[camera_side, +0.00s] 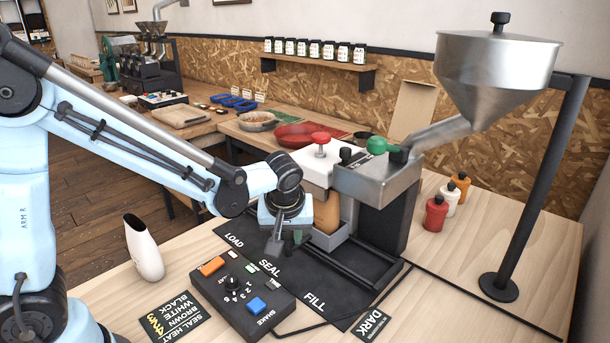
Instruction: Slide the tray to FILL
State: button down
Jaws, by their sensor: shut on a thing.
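The grey tray (338,238) stands on the black track mat (320,275), with a brown bag (327,212) upright in it. It is below the white sealer with a red knob (320,150), roughly level with the SEAL label (270,268). The FILL label (314,301) is nearer the camera, to the right, where the dark rails (365,278) are empty. My gripper (276,243) is at the tray's left side, low over the mat. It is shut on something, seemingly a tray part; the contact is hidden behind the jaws.
The metal hopper dispenser (378,180) rises right of the tray. A control box (243,298) with knob and buttons lies in front. A white vase-like vessel (143,248) stands left. Several bottles (436,212) and the hopper post (530,200) are at right.

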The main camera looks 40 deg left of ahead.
jog(key=d, duration=1.1)
jog(key=shift+d, duration=0.4)
jog(key=c, duration=0.8)
grip_release()
jog(key=v, duration=1.2)
jog(key=s+a+f+m+t+h, duration=0.1)
jog(key=s+a+m, duration=0.1)
jog(key=a, duration=0.3)
jog(key=s+a+f+m+t+h, duration=0.1)
jog(key=s+a+m, duration=0.2)
jog(key=a, duration=0.3)
jog(key=s+a+f+m+t+h, duration=0.1)
jog(key=s+a+m+t, duration=0.1)
jog(key=s+a+m, duration=0.1)
jog(key=shift+a+f+m, duration=0.1)
jog(key=shift+a+m, duration=0.15)
jog(key=shift+a, duration=0.35)
jog(key=shift+a+f+m, duration=0.15)
jog(key=shift+a+m, duration=0.1)
jog(key=shift+a, duration=0.4)
